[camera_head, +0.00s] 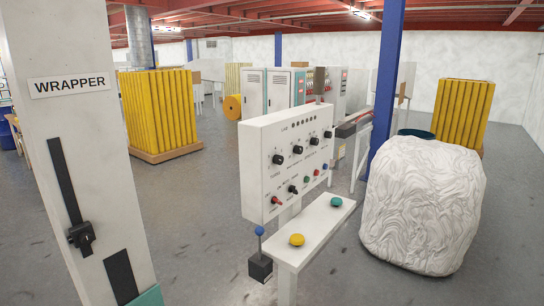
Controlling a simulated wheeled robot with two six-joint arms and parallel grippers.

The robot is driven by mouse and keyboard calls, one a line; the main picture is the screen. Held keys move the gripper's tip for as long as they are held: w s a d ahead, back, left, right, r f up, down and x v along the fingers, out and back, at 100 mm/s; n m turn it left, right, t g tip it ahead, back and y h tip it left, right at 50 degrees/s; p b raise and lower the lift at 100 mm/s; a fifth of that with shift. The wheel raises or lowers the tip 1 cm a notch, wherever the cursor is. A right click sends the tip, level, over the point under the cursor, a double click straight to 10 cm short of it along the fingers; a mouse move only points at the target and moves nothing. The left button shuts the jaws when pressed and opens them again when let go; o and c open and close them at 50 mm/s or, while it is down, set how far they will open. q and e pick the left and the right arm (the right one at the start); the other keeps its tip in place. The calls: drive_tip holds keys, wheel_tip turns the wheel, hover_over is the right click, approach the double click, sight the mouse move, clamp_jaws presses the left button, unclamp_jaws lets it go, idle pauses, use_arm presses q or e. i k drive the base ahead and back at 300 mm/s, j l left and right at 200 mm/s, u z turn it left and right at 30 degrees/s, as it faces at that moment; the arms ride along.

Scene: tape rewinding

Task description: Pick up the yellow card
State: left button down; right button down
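I see no yellow card in the head view. The nearest yellow thing is a round yellow knob or button (296,240) on the narrow white shelf (315,225) in front of the control panel. A similar teal one (336,201) sits farther back on the same shelf. Neither of my grippers is in view.
A white control panel (290,150) with knobs stands mid-view. A grey column marked WRAPPER (75,130) fills the left. A large white wrapped bundle (425,205) stands right, beside a blue post (385,95). Yellow roll stacks (158,110) stand behind.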

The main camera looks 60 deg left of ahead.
sight(341, 154)
drive_tip(key=u, duration=1.95)
drive_tip(key=i+l+u, duration=0.15)
drive_tip(key=u, duration=0.2)
drive_tip(key=i+l+u, duration=0.15)
drive_tip(key=u, duration=0.2)
drive_tip(key=i+l+u, duration=0.15)
drive_tip(key=l, duration=0.25)
drive_tip(key=i+l+u, duration=0.15)
drive_tip(key=l, duration=0.25)
drive_tip(key=i+l+u, duration=0.15)
drive_tip(key=l, duration=0.3)
drive_tip(key=i+l+u, duration=0.1)
drive_tip(key=l, duration=0.35)
drive_tip(key=i+l, duration=0.1)
drive_tip(key=l, duration=0.3)
drive_tip(key=i+l, duration=0.1)
drive_tip(key=l, duration=0.35)
drive_tip(key=i+l, duration=0.1)
drive_tip(key=l, duration=0.3)
drive_tip(key=i+l, duration=0.1)
drive_tip(key=l, duration=0.3)
drive_tip(key=i+l+u, duration=0.1)
drive_tip(key=l, duration=0.35)
